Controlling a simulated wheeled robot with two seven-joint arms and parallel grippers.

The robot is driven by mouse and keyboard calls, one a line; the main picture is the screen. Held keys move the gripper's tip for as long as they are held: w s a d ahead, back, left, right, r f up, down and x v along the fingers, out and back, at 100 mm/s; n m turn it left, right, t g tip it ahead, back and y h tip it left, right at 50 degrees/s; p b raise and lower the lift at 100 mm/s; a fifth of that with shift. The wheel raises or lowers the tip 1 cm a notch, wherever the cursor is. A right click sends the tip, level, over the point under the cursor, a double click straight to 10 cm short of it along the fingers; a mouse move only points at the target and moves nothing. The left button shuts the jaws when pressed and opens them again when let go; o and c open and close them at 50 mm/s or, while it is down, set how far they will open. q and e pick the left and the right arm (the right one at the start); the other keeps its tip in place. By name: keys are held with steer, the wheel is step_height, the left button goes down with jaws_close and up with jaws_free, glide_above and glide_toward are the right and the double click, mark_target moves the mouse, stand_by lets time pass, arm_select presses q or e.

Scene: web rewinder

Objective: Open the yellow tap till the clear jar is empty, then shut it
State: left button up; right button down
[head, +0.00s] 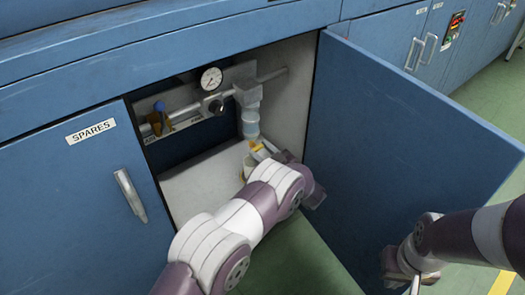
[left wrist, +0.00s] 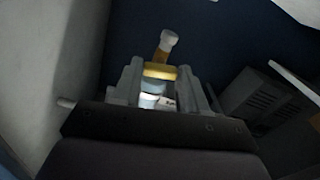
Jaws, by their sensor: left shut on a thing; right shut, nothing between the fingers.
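The clear jar (head: 250,123) hangs under the grey pipe fitting inside the open cabinet. Its liquid level is too small to tell. The yellow tap (head: 254,145) is at its lower end, partly hidden by my left gripper (head: 263,151). That gripper reaches in from below and is shut on the tap. In the left wrist view, the yellow tap (left wrist: 160,71) sits between the two grey fingers (left wrist: 161,88). I cannot tell how far the tap is turned. My right gripper (head: 407,275) is shut and empty, outside the cabinet at the lower right.
A round gauge (head: 211,78) and a black knob (head: 216,106) sit left of the jar. A blue-topped valve (head: 159,107) is further left on the pipe. The open blue door (head: 400,150) stands at the right. A closed SPARES door (head: 85,200) is at the left.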

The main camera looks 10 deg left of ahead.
arm_select(q)
steer(key=shift+n+p, duration=0.4)
steer(key=shift+n, duration=1.8)
steer(key=o, duration=1.1)
steer(key=shift+c, duration=0.2)
steer(key=shift+d, duration=0.1)
steer(key=p+v, duration=0.3)
steer(key=v, duration=0.4)
steer(key=shift+s+p, duration=0.2)
steer(key=shift+p, duration=0.2)
steer(key=shift+d, duration=0.15)
